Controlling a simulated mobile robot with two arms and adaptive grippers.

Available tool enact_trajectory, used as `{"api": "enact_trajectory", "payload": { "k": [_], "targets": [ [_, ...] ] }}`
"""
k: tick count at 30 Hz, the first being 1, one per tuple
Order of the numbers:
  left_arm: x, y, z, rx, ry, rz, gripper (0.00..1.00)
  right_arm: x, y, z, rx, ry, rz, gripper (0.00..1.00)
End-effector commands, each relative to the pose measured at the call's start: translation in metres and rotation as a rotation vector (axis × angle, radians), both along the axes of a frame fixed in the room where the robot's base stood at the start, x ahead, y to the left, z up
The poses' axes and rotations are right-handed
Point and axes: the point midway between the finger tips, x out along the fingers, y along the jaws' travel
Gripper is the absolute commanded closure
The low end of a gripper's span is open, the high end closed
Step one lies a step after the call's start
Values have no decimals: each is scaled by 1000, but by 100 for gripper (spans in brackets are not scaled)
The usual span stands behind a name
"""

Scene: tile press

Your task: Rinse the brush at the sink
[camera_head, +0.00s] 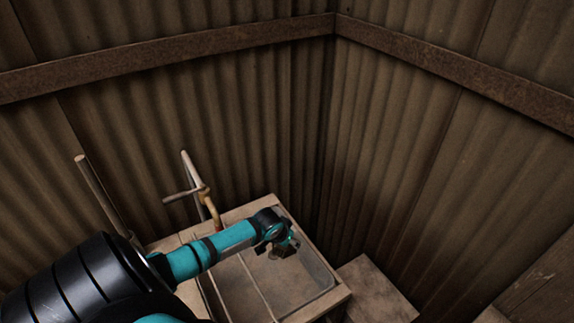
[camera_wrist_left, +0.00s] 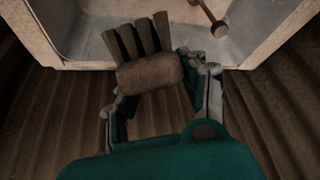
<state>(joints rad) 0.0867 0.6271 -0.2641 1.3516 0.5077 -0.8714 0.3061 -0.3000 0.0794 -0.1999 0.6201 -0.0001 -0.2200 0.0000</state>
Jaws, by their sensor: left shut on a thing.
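My left gripper (camera_head: 284,246) is over the right part of the sink (camera_head: 341,294) in the head view. In the left wrist view the gripper (camera_wrist_left: 163,78) is shut on the brush (camera_wrist_left: 150,73), with one finger on each side. The brush has a rounded brown body and several dark, flat bristle tufts fanned toward the sink basin (camera_wrist_left: 95,38). In the head view the brush is too small and dark to make out clearly. A tap with a bent pipe (camera_head: 212,207) stands at the back left of the sink. I cannot see any water running. My right gripper is not in view.
A thin rod with a rounded end (camera_wrist_left: 218,27) shows over the basin in the wrist view. A wooden pole (camera_head: 95,188) leans left of the tap. A low box (camera_head: 374,290) stands right of the sink. Corrugated walls (camera_head: 400,150) close the corner behind.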

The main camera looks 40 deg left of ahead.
Motion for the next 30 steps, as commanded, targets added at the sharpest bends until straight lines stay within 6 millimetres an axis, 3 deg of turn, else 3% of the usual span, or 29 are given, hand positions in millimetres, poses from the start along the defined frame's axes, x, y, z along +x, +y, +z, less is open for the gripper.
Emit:
{"api": "enact_trajectory", "payload": {
  "k": [11,20,30],
  "targets": [
    [0,0,2,0,-1,0,91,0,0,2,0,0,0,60],
    [0,0,28,-1,-1,0,91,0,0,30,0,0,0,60],
    [0,0,41,0,-1,0,91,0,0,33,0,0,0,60]
  ]
}}
